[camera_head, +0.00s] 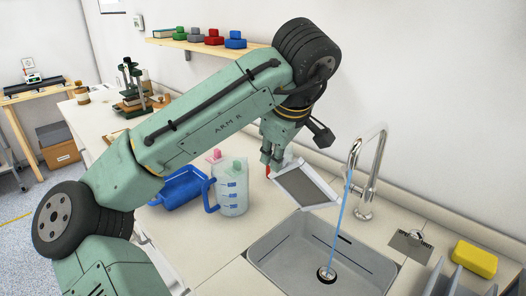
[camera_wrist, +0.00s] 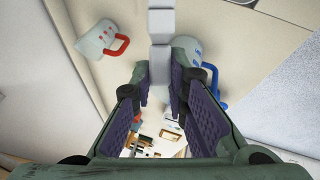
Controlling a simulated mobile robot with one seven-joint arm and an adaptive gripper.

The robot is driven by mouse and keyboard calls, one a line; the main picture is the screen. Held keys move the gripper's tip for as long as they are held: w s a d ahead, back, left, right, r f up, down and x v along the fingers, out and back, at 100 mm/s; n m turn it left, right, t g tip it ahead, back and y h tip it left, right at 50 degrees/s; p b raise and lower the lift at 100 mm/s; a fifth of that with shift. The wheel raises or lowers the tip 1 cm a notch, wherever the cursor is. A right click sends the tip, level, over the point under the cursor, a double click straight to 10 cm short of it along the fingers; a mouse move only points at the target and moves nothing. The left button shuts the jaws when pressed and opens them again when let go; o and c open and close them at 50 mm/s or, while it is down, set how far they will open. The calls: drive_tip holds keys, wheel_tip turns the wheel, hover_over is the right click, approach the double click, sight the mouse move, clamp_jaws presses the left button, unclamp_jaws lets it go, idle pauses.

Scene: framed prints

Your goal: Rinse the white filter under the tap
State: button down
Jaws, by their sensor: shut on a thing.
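The white filter (camera_head: 304,188) is a flat panel with a white frame and a grey face. It is tilted in the air above the counter at the back left of the sink. My gripper (camera_head: 272,157) is shut on its upper left edge. In the wrist view a pale grey strip, apparently the filter edge-on (camera_wrist: 160,22), runs up from between my purple-padded fingers (camera_wrist: 160,95). The metal tap (camera_head: 378,165) stands right of the filter. A blue water stream (camera_head: 341,222) falls from it into the grey sink (camera_head: 268,247), clear of the filter.
A clear jug with a blue handle (camera_head: 233,191) and a blue tray (camera_head: 180,190) stand left of the filter. A red-handled jug (camera_wrist: 97,38) shows in the wrist view. A yellow sponge (camera_head: 474,259) lies right of the sink. A shelf (camera_head: 205,43) is on the back wall.

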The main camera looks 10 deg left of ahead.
sight(315, 172)
drive_tip(key=shift+s+d+f+b, duration=0.2)
drive_tip(key=shift+s+d+f, duration=0.1)
drive_tip(key=shift+d, duration=1.05)
drive_tip(key=shift+s+d+f+b, duration=0.15)
drive_tip(key=shift+s+d+f, duration=0.1)
drive_tip(key=shift+d, duration=1.05)
drive_tip(key=shift+s+d+f+b, duration=0.2)
drive_tip(key=shift+s+d+f, duration=0.1)
drive_tip(key=shift+d, duration=1.05)
drive_tip(key=shift+s+a, duration=0.1)
drive_tip(key=shift+s, duration=0.45)
drive_tip(key=shift+w, duration=0.2)
drive_tip(key=shift+w, duration=0.45)
drive_tip(key=shift+s, duration=0.15)
drive_tip(key=shift+s, duration=0.5)
drive_tip(key=shift+w, duration=0.2)
